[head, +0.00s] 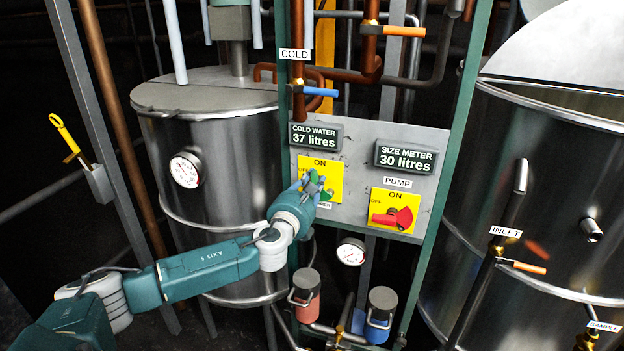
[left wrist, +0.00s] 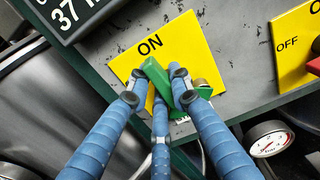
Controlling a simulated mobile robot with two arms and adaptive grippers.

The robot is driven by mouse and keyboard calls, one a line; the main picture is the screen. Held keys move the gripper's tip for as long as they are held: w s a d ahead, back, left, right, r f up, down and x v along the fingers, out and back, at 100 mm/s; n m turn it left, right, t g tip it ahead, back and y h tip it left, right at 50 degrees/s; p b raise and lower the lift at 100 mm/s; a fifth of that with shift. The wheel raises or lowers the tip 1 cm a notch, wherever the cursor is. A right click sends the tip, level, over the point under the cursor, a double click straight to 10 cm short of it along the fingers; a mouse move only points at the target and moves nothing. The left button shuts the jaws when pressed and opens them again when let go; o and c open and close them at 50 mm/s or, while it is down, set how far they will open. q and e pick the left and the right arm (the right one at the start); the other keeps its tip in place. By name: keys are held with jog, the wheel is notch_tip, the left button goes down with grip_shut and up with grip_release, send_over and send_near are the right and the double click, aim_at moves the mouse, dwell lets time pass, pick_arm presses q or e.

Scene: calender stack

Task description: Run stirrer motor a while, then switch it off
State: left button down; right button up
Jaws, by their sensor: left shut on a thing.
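The stirrer switch is a yellow plate (head: 333,168) marked ON, with a green rotary handle (left wrist: 157,73), on the left of the grey panel. In the left wrist view, the handle's tip is close below the ON mark. My left gripper (head: 312,186) is at this switch, its blue fingers shut around the green handle. The fingers also show in the left wrist view (left wrist: 158,88). They hide part of the handle, and the gripper covers part of the label below the plate. My right gripper is not in view. The stirrer motor (head: 231,20) shows above the lidded tank (head: 235,160).
The pump switch (head: 394,211) with a red handle is right of the stirrer switch. Displays (head: 315,137) read 37 litres and 30 litres (head: 405,157). A blue-handled cold valve (head: 320,92) sits above. Gauges and pipes lie below, and a large steel vessel (head: 520,180) stands at right.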

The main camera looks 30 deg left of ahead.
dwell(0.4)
pick_arm(q)
jog(key=c, duration=1.5)
grip_release()
jog(key=shift+d, duration=0.1)
jog(key=shift+c, duration=0.2)
jog(key=v, duration=1.2)
dwell(4.2)
